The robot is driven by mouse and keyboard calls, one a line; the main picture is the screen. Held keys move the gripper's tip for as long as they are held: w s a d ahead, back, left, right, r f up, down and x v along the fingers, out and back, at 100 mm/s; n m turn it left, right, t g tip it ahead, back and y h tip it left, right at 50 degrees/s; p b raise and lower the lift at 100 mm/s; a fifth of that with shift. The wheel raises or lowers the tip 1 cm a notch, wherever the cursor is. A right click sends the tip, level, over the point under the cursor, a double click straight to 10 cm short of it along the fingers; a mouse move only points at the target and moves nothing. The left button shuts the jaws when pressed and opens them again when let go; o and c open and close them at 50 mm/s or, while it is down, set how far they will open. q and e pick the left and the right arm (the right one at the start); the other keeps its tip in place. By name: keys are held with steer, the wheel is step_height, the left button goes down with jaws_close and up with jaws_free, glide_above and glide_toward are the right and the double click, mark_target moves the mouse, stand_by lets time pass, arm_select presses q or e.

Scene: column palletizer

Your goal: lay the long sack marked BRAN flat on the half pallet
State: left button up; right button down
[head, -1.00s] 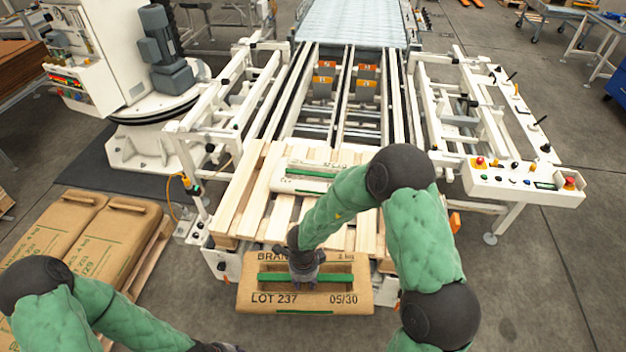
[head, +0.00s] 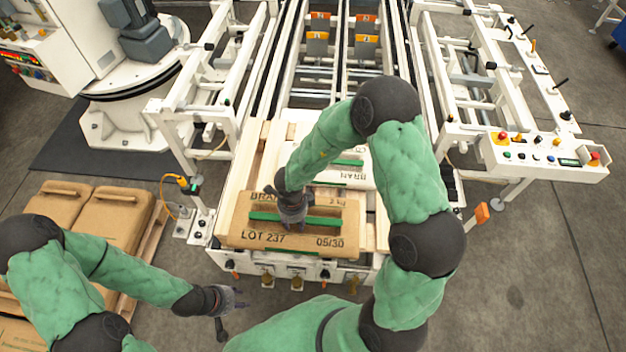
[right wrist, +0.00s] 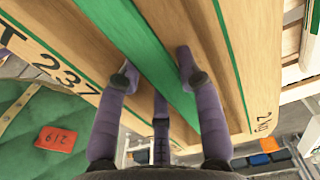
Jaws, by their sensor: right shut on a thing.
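The long brown sack marked BRAN (head: 290,239) hangs level under my right gripper (head: 293,212), over the front of the half pallet (head: 257,165). Whether it touches the slats I cannot tell. My right gripper is shut on the sack at its green band; in the right wrist view the fingers (right wrist: 158,80) sit on both sides of the band on the sack (right wrist: 75,40). My right arm hides part of the pallet. My left gripper (head: 230,312) is open and empty, low in the head view, left of centre, apart from the sack.
Brown sacks (head: 110,212) lie on a pallet at the left. White conveyor frames flank the half pallet, with a button panel (head: 545,150) at the right.

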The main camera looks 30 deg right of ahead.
mark_target(314, 208)
steer(key=w+d+f, duration=0.1)
steer(key=d, duration=0.1)
steer(key=w+d+f+b, duration=0.1)
steer(key=d, duration=0.2)
steer(key=w+d+f, duration=0.1)
steer(key=d, duration=0.2)
steer(key=shift+w+d+f+b, duration=0.1)
steer(key=shift+w+f+b, duration=0.05)
steer(key=shift+f+b, duration=0.25)
steer(key=d+f, duration=0.1)
steer(key=f, duration=0.1)
steer(key=w+d+f+b, duration=0.1)
steer(key=d+f, duration=0.1)
steer(key=w+d+f+b, duration=0.1)
steer(key=d+f, duration=0.1)
steer(key=shift+f+b, duration=0.9)
steer(key=shift+f, duration=0.55)
steer(key=shift+a, duration=0.1)
steer(key=c, duration=0.8)
jaws_free()
steer(key=shift+s+f, duration=0.1)
steer(key=shift+s, duration=0.15)
